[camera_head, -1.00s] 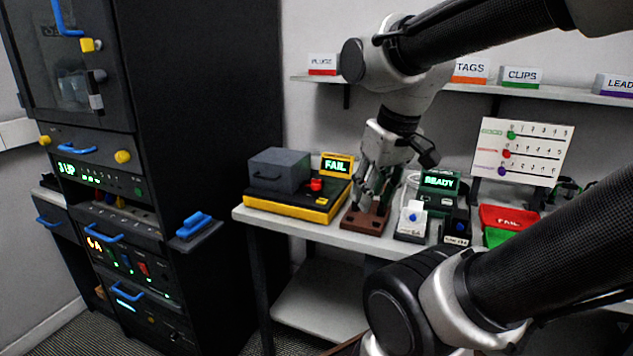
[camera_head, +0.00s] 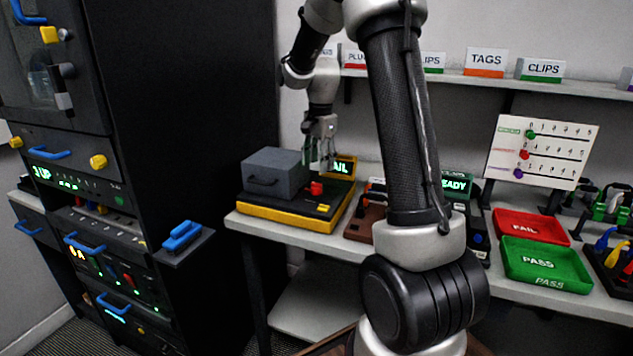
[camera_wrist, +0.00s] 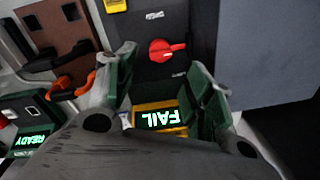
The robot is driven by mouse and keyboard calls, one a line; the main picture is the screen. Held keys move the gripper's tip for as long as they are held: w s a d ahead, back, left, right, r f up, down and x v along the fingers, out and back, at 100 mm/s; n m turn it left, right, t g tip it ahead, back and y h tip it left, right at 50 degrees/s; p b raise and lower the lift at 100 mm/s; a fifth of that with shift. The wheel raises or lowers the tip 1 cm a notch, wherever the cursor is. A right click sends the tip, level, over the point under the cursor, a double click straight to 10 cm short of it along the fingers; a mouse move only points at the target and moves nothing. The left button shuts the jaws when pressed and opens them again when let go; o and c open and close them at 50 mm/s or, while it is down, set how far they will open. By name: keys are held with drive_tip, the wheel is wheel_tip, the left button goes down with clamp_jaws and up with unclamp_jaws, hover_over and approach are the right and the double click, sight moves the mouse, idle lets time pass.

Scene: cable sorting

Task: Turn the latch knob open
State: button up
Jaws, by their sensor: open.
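A red knob (camera_head: 316,188) stands on the black top of a yellow-based tester (camera_head: 288,222), to the right of its grey box (camera_head: 274,172). In the wrist view the red knob (camera_wrist: 166,50) has a long pointed grip lying roughly across the picture. My gripper (camera_head: 319,166) is above the tester, over the knob and near the FAIL display. In the wrist view its open green-padded fingers (camera_wrist: 163,68) are spread to either side of the knob, with nothing between them. The knob looks apart from both fingers. The FAIL display (camera_wrist: 162,119) shows between the fingers.
The grey box stands close beside my gripper. A brown block (camera_head: 360,226) with an orange-handled tool (camera_wrist: 76,87) sits to the tester's right. My arm hides part of the bench. FAIL (camera_head: 528,227) and PASS (camera_head: 545,264) trays lie further right. A dark cabinet (camera_head: 195,100) stands left.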

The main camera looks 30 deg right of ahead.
sight(318, 184)
drive_tip(key=shift+f+m, duration=0.1)
drive_tip(key=shift+m, duration=0.7)
drive_tip(key=shift+f, duration=0.3)
wheel_tip(318, 184, down, 7)
drive_tip(key=shift+w+f, duration=0.1)
drive_tip(key=shift+w, duration=0.05)
drive_tip(key=c, duration=1)
